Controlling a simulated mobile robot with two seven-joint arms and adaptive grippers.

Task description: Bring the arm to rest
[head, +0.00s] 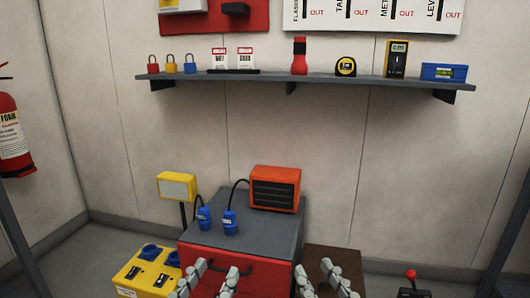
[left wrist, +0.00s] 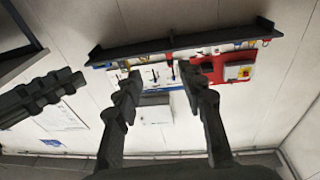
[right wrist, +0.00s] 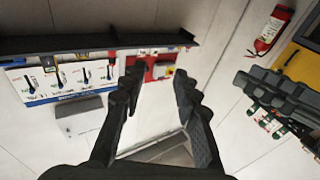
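My left gripper (head: 214,270) is low in the head view, in front of the red cabinet. Its two fingers stand apart with nothing between them; the left wrist view shows the same open gap (left wrist: 161,75). My right gripper (head: 317,268) is to its right, at the cabinet's right edge and before a brown box. Its fingers are also apart and empty, as the right wrist view shows (right wrist: 158,75). The arms behind the grippers are mostly out of the head view.
A red cabinet (head: 222,270) with a grey top holds two blue plugs and an orange heater-like box (head: 275,188). A yellow socket box (head: 145,272) stands left, a brown box (head: 335,262) right. A wall shelf (head: 300,82) carries padlocks and tools. A fire extinguisher (head: 10,135) hangs left.

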